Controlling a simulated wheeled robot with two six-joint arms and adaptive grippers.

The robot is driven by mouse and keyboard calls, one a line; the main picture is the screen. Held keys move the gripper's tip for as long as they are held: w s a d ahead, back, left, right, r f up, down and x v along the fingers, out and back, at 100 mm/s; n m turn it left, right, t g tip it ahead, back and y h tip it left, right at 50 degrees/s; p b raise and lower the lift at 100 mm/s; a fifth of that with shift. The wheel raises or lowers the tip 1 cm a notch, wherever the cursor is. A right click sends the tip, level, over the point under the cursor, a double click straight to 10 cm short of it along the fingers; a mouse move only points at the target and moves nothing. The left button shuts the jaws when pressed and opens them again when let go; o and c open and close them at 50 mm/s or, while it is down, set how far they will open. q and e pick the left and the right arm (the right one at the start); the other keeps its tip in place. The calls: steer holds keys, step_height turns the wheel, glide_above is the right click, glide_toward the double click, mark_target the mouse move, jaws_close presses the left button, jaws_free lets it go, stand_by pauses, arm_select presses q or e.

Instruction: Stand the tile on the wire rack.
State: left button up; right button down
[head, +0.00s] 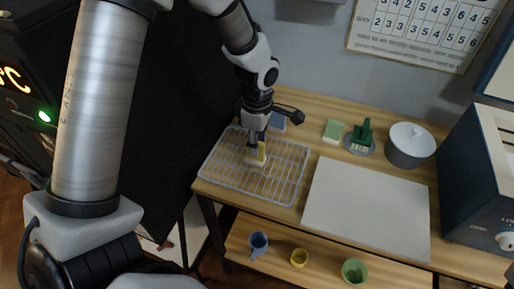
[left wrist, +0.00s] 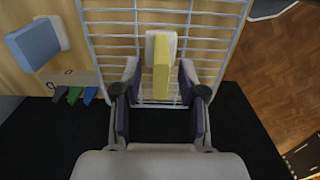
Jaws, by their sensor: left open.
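The tile (head: 261,156) is yellow with a white part, and is on the wire rack (head: 222,165) at the left of the table. In the left wrist view the yellow tile (left wrist: 162,72) appears to stand on edge over the rack bars (left wrist: 107,28), its white part beside the yellow face. My left gripper (head: 256,144) is right at the tile; in the left wrist view its open fingers (left wrist: 160,80) are on either side of it, with gaps visible. The gripper partly hides the tile in the head view. My right gripper is not in view.
Behind the rack is a blue block (head: 277,123). Further right are a green block (head: 334,130), a dark green object (head: 362,133) on a round plate, a lidded pot (head: 408,152) and a white board (head: 368,205). Several cups stand on the lower shelf (head: 325,268).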

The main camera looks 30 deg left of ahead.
arm_select(q)
step_height(320, 180, up, 9)
steer(key=shift+r+b, duration=0.15)
steer(key=shift+b, duration=0.15)
